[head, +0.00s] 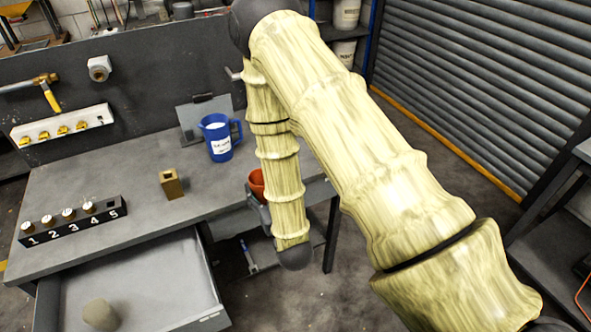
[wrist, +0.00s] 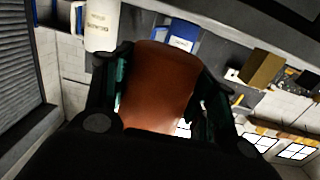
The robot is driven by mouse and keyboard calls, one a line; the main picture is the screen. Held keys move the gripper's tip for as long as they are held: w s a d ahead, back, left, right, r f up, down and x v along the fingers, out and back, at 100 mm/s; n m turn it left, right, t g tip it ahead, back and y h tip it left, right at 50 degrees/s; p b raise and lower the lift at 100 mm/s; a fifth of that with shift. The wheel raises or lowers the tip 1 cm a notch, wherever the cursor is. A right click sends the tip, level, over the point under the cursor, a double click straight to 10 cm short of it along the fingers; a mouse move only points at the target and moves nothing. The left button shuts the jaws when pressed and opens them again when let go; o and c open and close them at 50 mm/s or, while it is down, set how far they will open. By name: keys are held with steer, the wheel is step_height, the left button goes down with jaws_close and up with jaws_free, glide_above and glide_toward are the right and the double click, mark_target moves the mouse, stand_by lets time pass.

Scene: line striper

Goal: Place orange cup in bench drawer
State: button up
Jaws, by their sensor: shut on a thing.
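The orange cup (head: 257,183) shows in the head view beside my arm, over the right part of the bench's front edge, partly hidden by my arm. My gripper (head: 258,207) is shut on it. In the wrist view the orange cup (wrist: 158,88) fills the middle, between the two dark fingers of my gripper (wrist: 160,95). The bench drawer (head: 140,290) is pulled open below the bench at lower left. A rounded beige-grey object (head: 101,314) lies in it. The drawer's front edge is partly cut off by the picture.
A blue jug (head: 217,140), a small brass block (head: 171,184) and a numbered black rack (head: 72,222) with several capped items stand on the bench (head: 130,185). A clipboard (head: 196,112) leans at the back. Most of the drawer floor is clear.

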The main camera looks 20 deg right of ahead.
steer(key=shift+d+f+h+b, duration=0.3)
steer(key=shift+d+f+b, duration=0.1)
steer(key=shift+b, duration=0.2)
steer(key=b, duration=0.1)
steer(key=m+h+b, duration=0.1)
steer(key=b, duration=0.1)
steer(key=shift+d+f, duration=0.25)
steer(key=shift+d, duration=0.05)
steer(key=h+b, duration=0.1)
steer(key=b, duration=0.2)
steer(key=m+h+b, duration=0.1)
steer(key=b, duration=0.2)
steer(key=shift+s+d+r+m+b, duration=0.15)
steer(key=shift+d+m+b, duration=0.15)
steer(key=shift+d+b, duration=0.1)
steer(key=s+r+h+b, duration=0.1)
steer(key=b, duration=0.4)
steer(key=s+r+m+g+h+b, duration=0.1)
steer(key=b, duration=0.4)
steer(key=shift+s+d+r+m+b, duration=0.2)
steer(key=shift+d+r+m+b, duration=0.05)
steer(key=shift+d+m+b, duration=0.1)
steer(key=shift+w, duration=0.1)
